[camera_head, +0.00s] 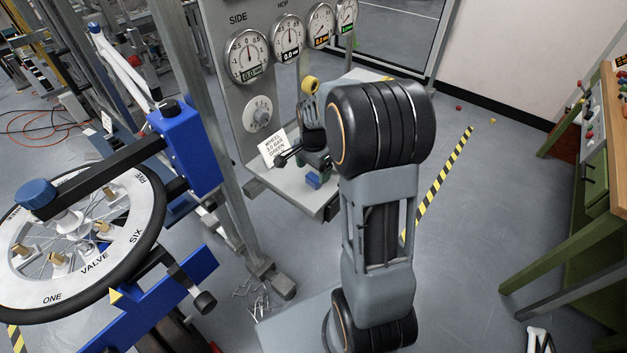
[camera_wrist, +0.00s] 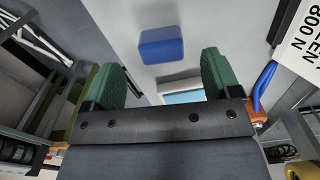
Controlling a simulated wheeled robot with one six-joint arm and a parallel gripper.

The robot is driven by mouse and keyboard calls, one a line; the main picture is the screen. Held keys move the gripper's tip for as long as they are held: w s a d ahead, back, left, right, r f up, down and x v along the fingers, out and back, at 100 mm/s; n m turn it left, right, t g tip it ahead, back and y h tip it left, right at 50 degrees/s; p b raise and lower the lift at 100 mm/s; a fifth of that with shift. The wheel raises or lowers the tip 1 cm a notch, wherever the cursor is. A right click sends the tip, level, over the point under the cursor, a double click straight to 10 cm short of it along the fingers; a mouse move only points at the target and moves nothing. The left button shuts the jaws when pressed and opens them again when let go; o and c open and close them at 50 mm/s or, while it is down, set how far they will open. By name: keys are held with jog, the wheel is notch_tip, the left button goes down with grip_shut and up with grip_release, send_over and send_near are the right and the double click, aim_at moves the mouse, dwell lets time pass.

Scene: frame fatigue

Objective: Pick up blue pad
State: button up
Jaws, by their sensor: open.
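The blue pad (camera_head: 313,180) is a small block on the pale shelf below the gauges, near its front edge. It also shows in the wrist view (camera_wrist: 161,47), ahead of my fingers and lying roughly between their lines. In the head view my gripper (camera_head: 315,160) is close above the pad, partly hidden by my arm. The gap between fingers and pad is hard to judge.
A gauge panel (camera_head: 240,110) stands behind the shelf (camera_head: 300,197). A printed card (camera_head: 276,149) stands left of my gripper, and a yellow ring-like thing (camera_head: 310,85) is above it. A wheel (camera_head: 75,245) on a blue stand is at left.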

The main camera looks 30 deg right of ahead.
aim_at(313, 176)
jog(key=shift+w+d+f, duration=0.1)
jog(key=shift+f, duration=2.05)
jog(key=shift+c, duration=0.3)
jog(key=c, duration=0.9)
jog(key=shift+r, duration=0.15)
jog(key=shift+c, duration=0.2)
jog(key=shift+r, duration=0.25)
notch_tip(313, 176, up, 2)
jog(key=shift+r, duration=0.1)
jog(key=s+a+r+b, duration=0.1)
jog(key=s+r, duration=0.9)
jog(key=s, duration=0.4)
jog(key=shift+a, duration=0.15)
